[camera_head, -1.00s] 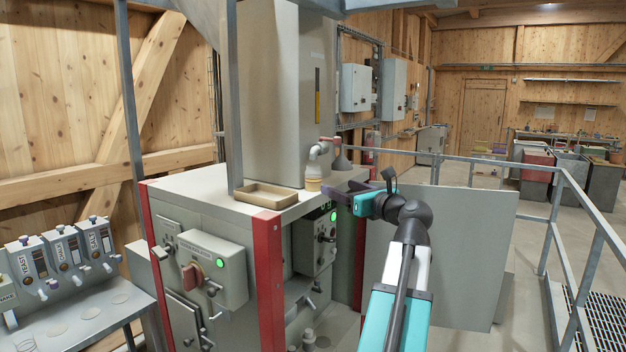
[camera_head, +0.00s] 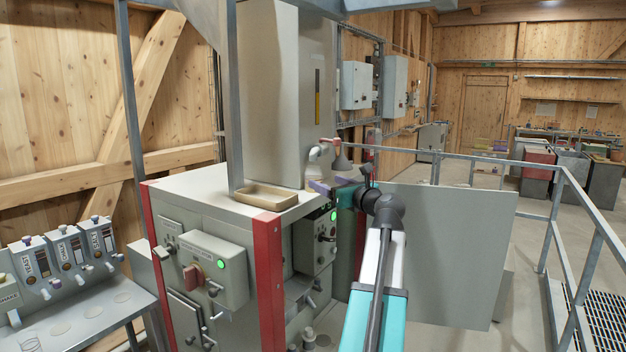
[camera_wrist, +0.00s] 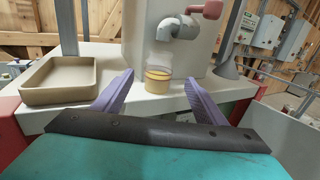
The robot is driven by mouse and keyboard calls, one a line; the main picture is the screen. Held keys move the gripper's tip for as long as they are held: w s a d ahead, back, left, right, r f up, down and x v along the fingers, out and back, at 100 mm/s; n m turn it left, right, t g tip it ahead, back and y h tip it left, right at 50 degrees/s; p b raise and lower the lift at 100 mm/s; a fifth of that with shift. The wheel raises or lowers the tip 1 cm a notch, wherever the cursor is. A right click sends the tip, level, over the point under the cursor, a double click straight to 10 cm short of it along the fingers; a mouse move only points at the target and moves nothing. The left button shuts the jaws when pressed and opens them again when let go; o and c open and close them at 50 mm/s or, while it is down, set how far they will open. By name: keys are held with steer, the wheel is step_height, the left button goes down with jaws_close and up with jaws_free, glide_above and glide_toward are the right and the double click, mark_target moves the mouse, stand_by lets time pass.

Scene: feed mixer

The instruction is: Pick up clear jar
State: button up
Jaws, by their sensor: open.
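The clear jar (camera_wrist: 158,79) stands upright under a grey pipe spout (camera_wrist: 177,27) on top of the machine, with yellowish contents in its lower part. In the wrist view it sits between and beyond the purple fingers of my gripper (camera_wrist: 160,92). My gripper is open and empty, pointing at the jar, which appears centred between the fingertips; I cannot tell the exact gap. In the head view my gripper (camera_head: 328,189) reaches the machine top's right end, and its fingers hide the jar there.
A shallow beige tray (camera_wrist: 58,82) lies left of the jar on the machine top (camera_head: 205,186). A grey funnel (camera_wrist: 228,66) stands right of the jar. A red-handled valve (camera_wrist: 205,9) is above it. The tall grey housing (camera_head: 270,90) rises behind.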

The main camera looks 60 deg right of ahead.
mark_target(318, 177)
steer(key=shift+w, duration=0.25)
steer(key=shift+p+x, duration=0.9)
steer(key=shift+x, duration=1.05)
steer(key=shift+w+d+r, duration=0.1)
steer(key=shift+w+d, duration=0.2)
steer(key=shift+w, duration=0.3)
steer(key=c, duration=1.3)
steer(key=shift+r+b, duration=0.25)
steer(key=shift+b, duration=0.05)
